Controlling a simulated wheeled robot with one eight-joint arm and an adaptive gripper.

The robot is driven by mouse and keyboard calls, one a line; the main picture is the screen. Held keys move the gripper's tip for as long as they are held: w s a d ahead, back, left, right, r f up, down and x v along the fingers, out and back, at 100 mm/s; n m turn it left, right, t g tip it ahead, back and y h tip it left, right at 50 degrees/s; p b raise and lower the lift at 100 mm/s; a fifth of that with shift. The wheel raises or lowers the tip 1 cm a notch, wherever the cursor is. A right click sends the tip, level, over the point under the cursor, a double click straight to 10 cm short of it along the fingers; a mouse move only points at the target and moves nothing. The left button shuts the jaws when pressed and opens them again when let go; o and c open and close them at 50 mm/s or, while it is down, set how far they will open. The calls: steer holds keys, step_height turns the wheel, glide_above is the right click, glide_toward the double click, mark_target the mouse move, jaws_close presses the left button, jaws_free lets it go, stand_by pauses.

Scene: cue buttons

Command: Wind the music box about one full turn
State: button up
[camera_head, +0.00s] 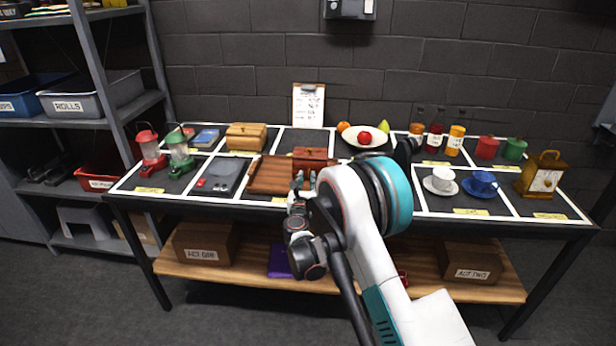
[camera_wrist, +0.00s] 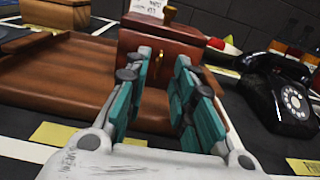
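A reddish-brown wooden box (camera_head: 310,153), which looks like the music box, stands in the middle of the table. In the wrist view the box (camera_wrist: 150,42) is straight ahead, and a small brass key (camera_wrist: 186,62) shows on its front face. My gripper (camera_head: 304,182) is in front of the box. In the wrist view my gripper (camera_wrist: 164,68) is open, its teal-padded fingers apart and pointing at the box front. Nothing is held.
A black rotary telephone (camera_wrist: 283,98) stands to the right. A fruit plate (camera_head: 352,139) is behind. Cups (camera_head: 442,179), lanterns (camera_head: 181,150) and a brass clock (camera_head: 541,176) stand farther out in taped sections.

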steer(key=shift+w+d+b, duration=0.1)
steer(key=shift+w+b, duration=0.55)
steer(key=shift+w, duration=2.05)
steer(key=shift+c, duration=0.5)
jaws_close()
